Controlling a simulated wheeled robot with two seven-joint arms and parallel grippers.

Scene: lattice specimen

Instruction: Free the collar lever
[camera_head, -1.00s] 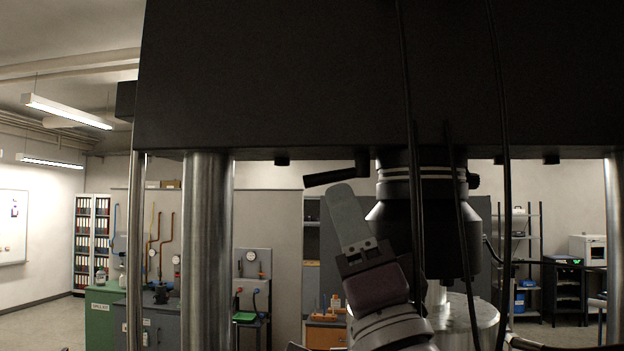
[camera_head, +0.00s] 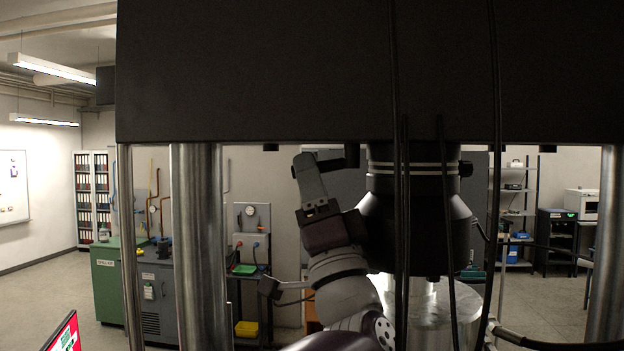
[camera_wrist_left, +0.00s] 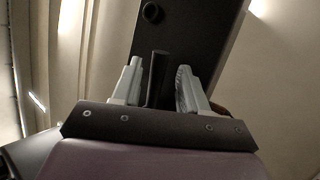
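The collar (camera_head: 410,178) is a dark cylinder with pale rings under the black crosshead. Its black lever (camera_head: 335,163) sticks out to the left, its outer end partly hidden behind my left gripper (camera_head: 304,161). In the left wrist view the lever (camera_wrist_left: 158,78) is a dark upright bar between the two pale fingers of the same gripper (camera_wrist_left: 158,82). The fingers are apart, with a narrow gap showing on each side of the lever. My right gripper is in neither view.
The black crosshead (camera_head: 300,75) spans the top, close above the gripper. A steel column (camera_head: 197,240) stands left of my arm. Dark cables (camera_head: 399,230) hang in front of the collar. A metal cylinder (camera_head: 440,305) stands below it.

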